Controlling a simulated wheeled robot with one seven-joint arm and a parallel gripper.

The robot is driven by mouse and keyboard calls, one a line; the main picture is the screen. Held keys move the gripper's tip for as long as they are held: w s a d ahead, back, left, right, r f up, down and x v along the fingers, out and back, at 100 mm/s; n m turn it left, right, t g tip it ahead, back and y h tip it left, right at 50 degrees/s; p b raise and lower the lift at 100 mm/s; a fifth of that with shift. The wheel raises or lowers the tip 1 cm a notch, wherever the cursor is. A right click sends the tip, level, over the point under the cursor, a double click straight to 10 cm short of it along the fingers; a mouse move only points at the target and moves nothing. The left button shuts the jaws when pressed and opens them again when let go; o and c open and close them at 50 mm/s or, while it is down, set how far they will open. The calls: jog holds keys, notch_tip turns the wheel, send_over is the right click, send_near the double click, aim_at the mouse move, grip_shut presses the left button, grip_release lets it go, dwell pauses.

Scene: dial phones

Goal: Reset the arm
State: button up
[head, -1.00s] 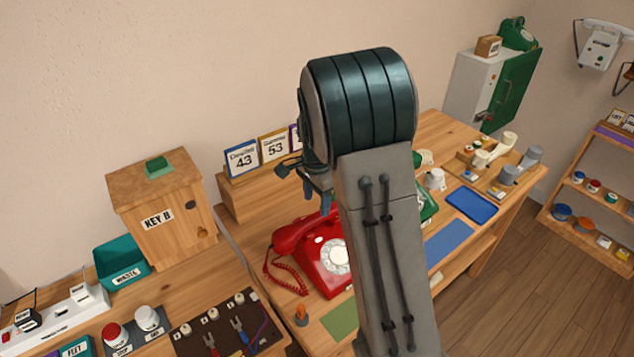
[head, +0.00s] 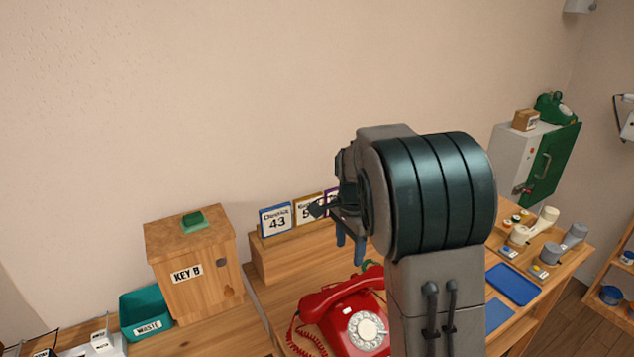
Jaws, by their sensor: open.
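My arm rises through the middle right of the head view and hides part of the desk behind it. My gripper (head: 349,248) shows at the left side of the arm, with its blue fingertips pointing down. It is open, with nothing seen between the fingers, and hangs above the red dial phone (head: 345,312). The phone stands on the wooden desk with its handset on it and its coiled cord at the left. Its right side is hidden by my arm.
Number cards (head: 276,220) stand on a wooden ledge (head: 275,262) behind the gripper. The KEY B box (head: 205,290) and teal WASTE bin (head: 146,312) are at the left. A blue tray (head: 511,285) lies right of my arm. A cabinet with a green door (head: 553,160) stands at the back right.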

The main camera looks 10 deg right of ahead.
jog(key=s+r+n+t, duration=0.1)
jog(key=s+n, duration=0.5)
jog(key=s, duration=0.6)
jog(key=s+r+n+t, duration=0.2)
jog(key=s+r+n, duration=0.2)
jog(key=s, duration=0.9)
jog(key=n, duration=0.3)
jog(key=shift+d, duration=0.1)
